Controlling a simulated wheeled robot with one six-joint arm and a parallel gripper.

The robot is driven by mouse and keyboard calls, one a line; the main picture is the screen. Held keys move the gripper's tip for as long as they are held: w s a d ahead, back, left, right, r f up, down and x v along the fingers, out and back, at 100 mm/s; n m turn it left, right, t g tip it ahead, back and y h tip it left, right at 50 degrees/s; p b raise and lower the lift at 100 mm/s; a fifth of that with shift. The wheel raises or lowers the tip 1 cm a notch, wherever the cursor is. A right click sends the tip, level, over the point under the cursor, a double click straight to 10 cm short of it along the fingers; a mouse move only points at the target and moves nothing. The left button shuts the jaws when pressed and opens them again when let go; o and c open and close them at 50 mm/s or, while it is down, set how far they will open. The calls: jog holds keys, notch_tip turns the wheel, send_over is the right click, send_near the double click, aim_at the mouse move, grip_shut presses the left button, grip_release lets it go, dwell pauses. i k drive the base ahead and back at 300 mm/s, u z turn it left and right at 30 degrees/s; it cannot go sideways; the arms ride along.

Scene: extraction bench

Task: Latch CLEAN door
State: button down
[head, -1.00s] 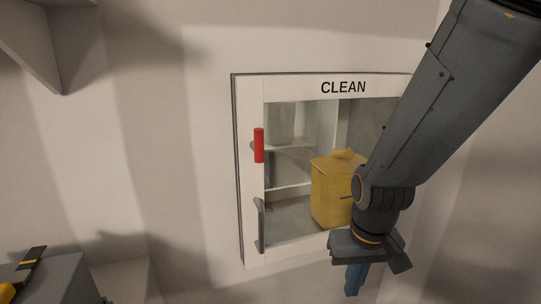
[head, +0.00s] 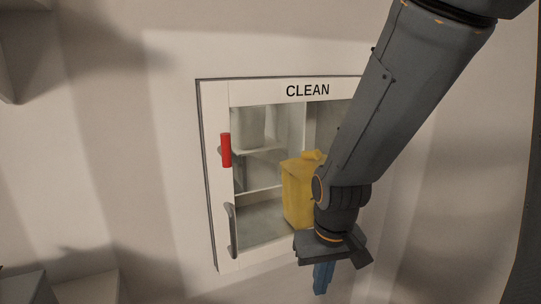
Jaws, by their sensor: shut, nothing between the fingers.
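The CLEAN door (head: 212,180) is a white-framed glass door set in the wall, with the word CLEAN on its top rail. It looks closed or nearly closed in its frame. A red latch handle (head: 226,150) stands upright on the door's left side. A grey pull handle (head: 232,231) is below it. My gripper (head: 322,278) is shut and empty, pointing down, below and right of both handles and apart from them. My arm hides the right part of the door.
A yellow container (head: 296,190) shows behind the glass, beside pale shelves (head: 262,190). Grey box-like shapes are at the lower left. The wall (head: 155,190) left of the door is clear.

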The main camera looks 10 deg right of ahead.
aim_at(224, 150)
jog(key=z, duration=1.55)
jog(key=k, duration=1)
jog(key=u, duration=0.9)
